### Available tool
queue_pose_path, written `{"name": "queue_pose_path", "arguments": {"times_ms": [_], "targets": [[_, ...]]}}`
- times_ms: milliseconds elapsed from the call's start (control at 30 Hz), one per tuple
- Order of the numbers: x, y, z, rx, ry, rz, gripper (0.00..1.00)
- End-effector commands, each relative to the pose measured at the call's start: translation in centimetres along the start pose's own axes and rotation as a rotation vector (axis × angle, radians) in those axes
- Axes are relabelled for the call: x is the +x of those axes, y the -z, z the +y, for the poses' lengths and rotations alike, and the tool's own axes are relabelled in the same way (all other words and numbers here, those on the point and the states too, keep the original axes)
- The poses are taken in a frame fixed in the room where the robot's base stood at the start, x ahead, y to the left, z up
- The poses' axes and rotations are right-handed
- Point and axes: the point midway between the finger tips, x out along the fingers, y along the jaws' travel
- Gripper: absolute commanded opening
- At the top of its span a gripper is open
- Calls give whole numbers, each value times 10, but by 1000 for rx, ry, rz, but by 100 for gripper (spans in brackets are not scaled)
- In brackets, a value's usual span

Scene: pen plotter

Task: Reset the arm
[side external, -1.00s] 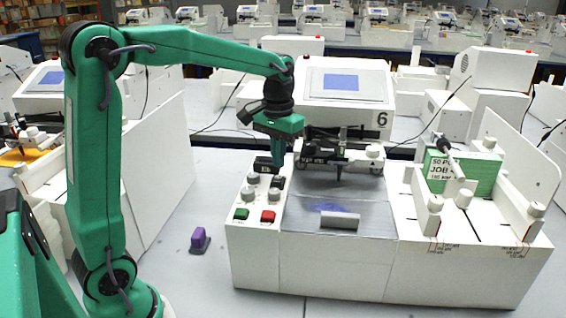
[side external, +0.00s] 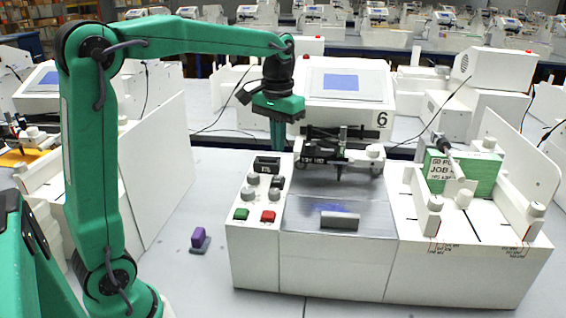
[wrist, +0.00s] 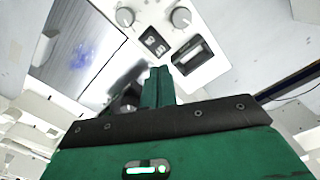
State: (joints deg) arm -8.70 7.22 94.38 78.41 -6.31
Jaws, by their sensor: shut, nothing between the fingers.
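My green gripper (side external: 277,148) points down over the back left part of the pen plotter (side external: 258,275). It is shut and empty, with its tips near the back of the control panel. In the wrist view my gripper (wrist: 158,72) shows its two fingers together, pointing toward the panel (wrist: 208,62). The panel carries a small dark display (side external: 267,165), knobs (side external: 248,193), a black rocker switch (side external: 277,182), a green button (side external: 241,214) and a red button (side external: 268,216). I cannot tell whether the fingertips touch anything.
The dark pen carriage (side external: 338,155) stands just right of my gripper. A clear cover with a grey handle (side external: 340,220) lies in front of it. A green card stack (side external: 464,172) sits at the right. A purple block (side external: 199,236) stands on the table at the left.

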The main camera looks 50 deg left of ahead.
Motion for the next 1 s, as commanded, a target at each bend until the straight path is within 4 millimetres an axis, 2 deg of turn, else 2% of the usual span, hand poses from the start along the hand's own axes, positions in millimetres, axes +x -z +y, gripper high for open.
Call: {"name": "queue_pose_path", "arguments": {"times_ms": [267,433,733,1000], "targets": [[-2,-4,1,5,-1,10,0],[-6,-19,3,23,-5,44,0],[-13,-67,10,84,-19,159,0],[-7,-114,13,144,-33,271,0]]}}
